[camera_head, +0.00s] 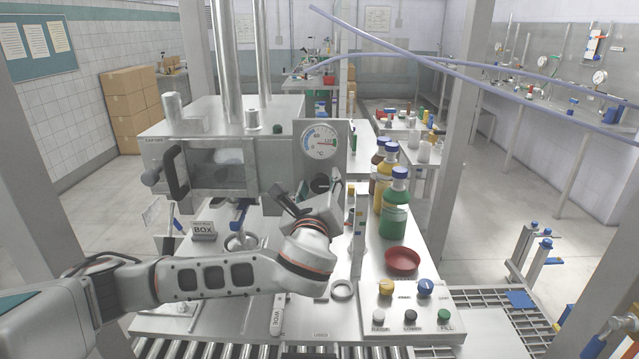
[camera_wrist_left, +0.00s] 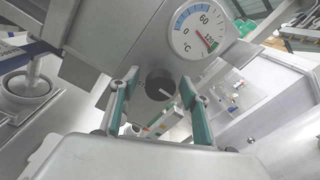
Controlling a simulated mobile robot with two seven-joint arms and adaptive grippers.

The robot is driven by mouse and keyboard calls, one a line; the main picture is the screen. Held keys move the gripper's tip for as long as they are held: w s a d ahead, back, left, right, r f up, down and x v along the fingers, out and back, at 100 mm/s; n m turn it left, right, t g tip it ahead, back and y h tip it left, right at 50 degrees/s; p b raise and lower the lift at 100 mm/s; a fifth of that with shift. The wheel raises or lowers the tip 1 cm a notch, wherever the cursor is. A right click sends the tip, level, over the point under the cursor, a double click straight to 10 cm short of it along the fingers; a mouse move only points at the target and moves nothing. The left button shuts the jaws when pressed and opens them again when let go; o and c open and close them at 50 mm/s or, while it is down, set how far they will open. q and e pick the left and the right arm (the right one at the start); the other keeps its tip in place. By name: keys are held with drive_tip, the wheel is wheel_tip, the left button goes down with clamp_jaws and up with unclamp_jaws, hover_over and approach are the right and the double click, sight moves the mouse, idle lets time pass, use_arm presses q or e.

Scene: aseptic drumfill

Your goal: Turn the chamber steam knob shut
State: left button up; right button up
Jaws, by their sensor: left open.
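The chamber steam knob (camera_wrist_left: 160,87) is a round black knob on the steel panel below the temperature dial (camera_wrist_left: 199,31). In the head view the knob (camera_head: 319,184) shows just above my left gripper (camera_head: 308,199). In the left wrist view my left gripper (camera_wrist_left: 158,105) is open. Its two green-padded fingers stand on either side of the knob, with gaps between pads and knob. I cannot tell whether the fingertips reach the knob's depth. The dial (camera_head: 320,141) has a blue arc and a red mark. My right gripper is not in view.
The steel chamber (camera_head: 235,165) with a black handle stands behind my left arm. Bottles with blue caps, one green (camera_head: 395,208), and a red dish (camera_head: 402,261) stand right of the knob panel. A button panel (camera_head: 411,305) is at the front right.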

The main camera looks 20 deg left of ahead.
use_arm(q)
drive_tip(key=shift+w, duration=0.2)
drive_tip(key=c, duration=1.1)
